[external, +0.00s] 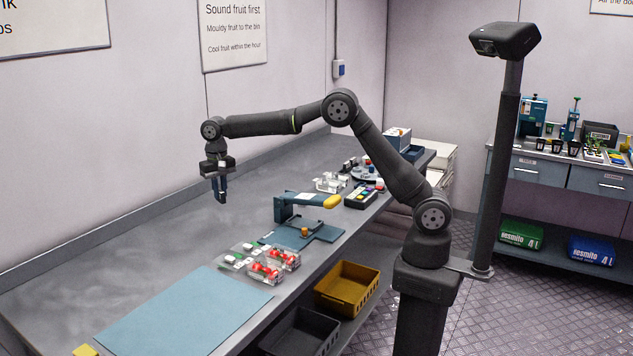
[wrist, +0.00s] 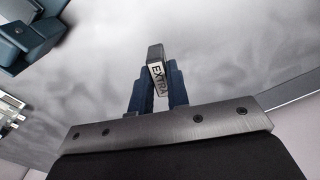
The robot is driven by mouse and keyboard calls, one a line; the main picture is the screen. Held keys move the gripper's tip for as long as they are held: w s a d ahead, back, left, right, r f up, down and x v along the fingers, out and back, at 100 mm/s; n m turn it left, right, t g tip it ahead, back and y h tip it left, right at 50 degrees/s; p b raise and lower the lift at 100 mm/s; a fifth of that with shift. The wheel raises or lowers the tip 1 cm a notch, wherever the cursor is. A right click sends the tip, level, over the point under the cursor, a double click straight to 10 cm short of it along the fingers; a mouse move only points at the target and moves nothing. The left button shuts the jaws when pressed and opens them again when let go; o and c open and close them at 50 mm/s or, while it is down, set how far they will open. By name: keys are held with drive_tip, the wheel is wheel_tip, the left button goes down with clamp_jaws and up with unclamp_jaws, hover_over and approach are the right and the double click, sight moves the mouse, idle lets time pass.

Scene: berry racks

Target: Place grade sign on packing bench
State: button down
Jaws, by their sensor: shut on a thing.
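My gripper (external: 221,197) hangs pointing down above the far left part of the grey packing bench (external: 150,230), clear of its surface. In the wrist view, its blue fingers (wrist: 158,88) are shut on a small grade sign (wrist: 157,76), a grey block with a white face reading "EXTRA". The sign is partly hidden between the fingers and cannot be made out in the external view.
A pale blue mat (external: 185,315) lies at the bench's near end. Clear punnets of red berries (external: 272,264) and a blue press (external: 300,205) stand along the front. A yellow crate (external: 347,288) is below the bench edge. The bench beneath my gripper looks clear.

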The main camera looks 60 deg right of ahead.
drive_tip(key=s+a+n, duration=0.2)
drive_tip(key=s+a, duration=0.4)
drive_tip(key=a, duration=0.7)
drive_tip(key=n, duration=0.2)
hover_over(185, 298)
drive_tip(key=f, duration=0.6)
drive_tip(key=shift+d+f, duration=0.25)
drive_tip(key=shift+f, duration=0.05)
drive_tip(key=shift+s+a+f, duration=0.1)
drive_tip(key=shift+a+f, duration=0.2)
drive_tip(key=shift+f, duration=1.9)
drive_tip(key=shift+f, duration=0.15)
drive_tip(key=c, duration=1.4)
unclamp_jaws()
